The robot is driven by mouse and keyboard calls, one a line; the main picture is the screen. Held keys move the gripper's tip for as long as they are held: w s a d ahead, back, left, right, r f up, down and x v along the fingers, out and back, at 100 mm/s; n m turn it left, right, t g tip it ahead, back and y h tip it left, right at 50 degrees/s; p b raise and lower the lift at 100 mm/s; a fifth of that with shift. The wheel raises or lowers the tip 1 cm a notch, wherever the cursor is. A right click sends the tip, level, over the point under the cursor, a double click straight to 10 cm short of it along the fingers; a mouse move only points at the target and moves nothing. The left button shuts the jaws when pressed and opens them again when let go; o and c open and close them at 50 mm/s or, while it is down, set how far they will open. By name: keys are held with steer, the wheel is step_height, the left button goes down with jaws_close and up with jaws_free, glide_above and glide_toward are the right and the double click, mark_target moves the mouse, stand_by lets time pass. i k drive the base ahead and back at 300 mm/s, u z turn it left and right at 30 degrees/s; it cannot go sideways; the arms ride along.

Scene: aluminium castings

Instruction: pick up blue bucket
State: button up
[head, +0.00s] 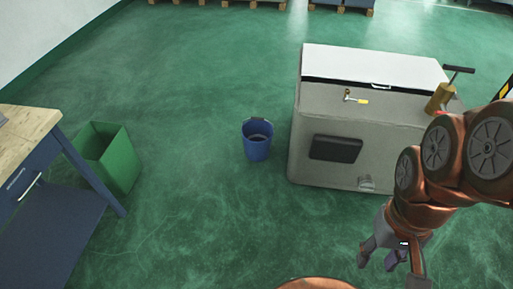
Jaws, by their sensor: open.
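The blue bucket (257,148) stands upright on the green floor in the middle of the head view. It has a dark handle at its rim, and its inside looks dark. My gripper (391,275) is at the lower right, nearer to me than the bucket and to its right. Its fingers are apart and point down, and nothing shows between them. The gripper is well away from the bucket and does not touch it.
A grey chest (320,115) with a white lid stands just right of the bucket, with a valve and a brass pump (438,98) on top. A green bin (115,160) and a workbench (30,130) are at the left. Floor in front of the bucket is clear.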

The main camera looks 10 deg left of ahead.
mark_target(258, 133)
steer(key=u, duration=1.5)
steer(key=i, duration=1)
steer(key=u, duration=0.5)
steer(key=i, duration=1.15)
steer(key=z, duration=0.9)
steer(key=i, duration=0.6)
steer(key=z, duration=0.45)
